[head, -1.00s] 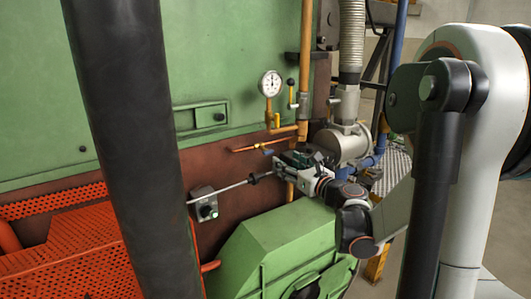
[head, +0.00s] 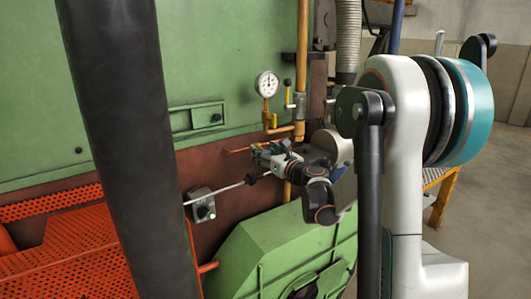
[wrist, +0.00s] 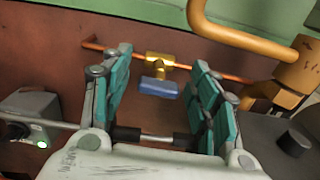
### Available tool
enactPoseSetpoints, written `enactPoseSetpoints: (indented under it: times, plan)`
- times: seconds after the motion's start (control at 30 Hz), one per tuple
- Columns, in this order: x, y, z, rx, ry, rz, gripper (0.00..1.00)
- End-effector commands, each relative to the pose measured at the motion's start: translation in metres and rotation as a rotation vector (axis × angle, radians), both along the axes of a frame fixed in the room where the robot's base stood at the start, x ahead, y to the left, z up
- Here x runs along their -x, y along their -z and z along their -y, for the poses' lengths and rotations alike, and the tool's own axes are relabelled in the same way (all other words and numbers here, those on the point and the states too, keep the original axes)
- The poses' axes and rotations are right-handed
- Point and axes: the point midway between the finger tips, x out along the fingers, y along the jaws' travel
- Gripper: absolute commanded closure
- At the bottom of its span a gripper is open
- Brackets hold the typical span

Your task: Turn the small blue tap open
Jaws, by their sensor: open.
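The small blue tap (wrist: 158,88) shows in the wrist view as a blue handle below a brass valve body (wrist: 160,62) on a thin copper pipe (wrist: 215,75). My gripper (wrist: 161,66) is open, with teal-padded fingers to the left and right of the tap in the picture. A gap shows on each side and nothing is held. In the head view my gripper (head: 266,156) is at the thin copper pipe, below the pressure gauge. It covers the tap there, so the handle cannot be made out.
A rod with a black grip (head: 255,178) runs from a grey box (head: 203,205) with a green light, close below my gripper. A thick copper pipe (wrist: 235,38) is at upper right in the wrist view. A gauge (head: 266,85) and a green housing (head: 270,250) are near.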

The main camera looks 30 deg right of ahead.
Motion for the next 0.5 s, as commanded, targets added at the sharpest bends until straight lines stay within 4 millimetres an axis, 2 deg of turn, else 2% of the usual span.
enactPoseSetpoints:
  times: [0.03,0.07,0.23,0.5]
  plan:
    - [0.0001,0.0,0.0,0.0,0.0,0.0,0.45]
    - [0.0001,0.0,0.0,0.0,0.0,0.0,0.5]
    - [0.0002,0.0,0.0,0.0,0.0,0.0,0.88]
    - [0.0003,0.0001,0.0,0.009,0.0,0.0,0.9]
